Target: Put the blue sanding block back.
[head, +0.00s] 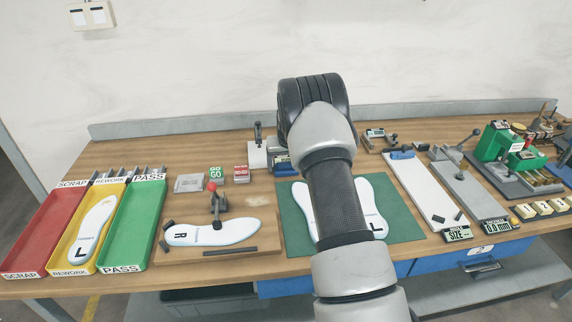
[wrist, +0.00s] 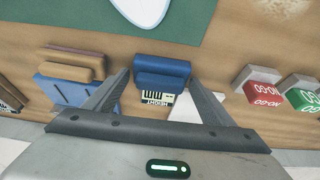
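The blue sanding block (wrist: 162,68) shows in the wrist view between the fingertips of my gripper (wrist: 160,78). The two fingers are apart, one at each side of the block, and look open; whether they touch it is hard to tell. The block appears to sit at the bench, right by a small display marked HEIGHT (wrist: 158,98). In the head view my arm hides my gripper and most of this spot; a blue piece (head: 284,168) shows just left of the arm.
The green mat (head: 405,215) with white insoles lies in front. Trays stand far left.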

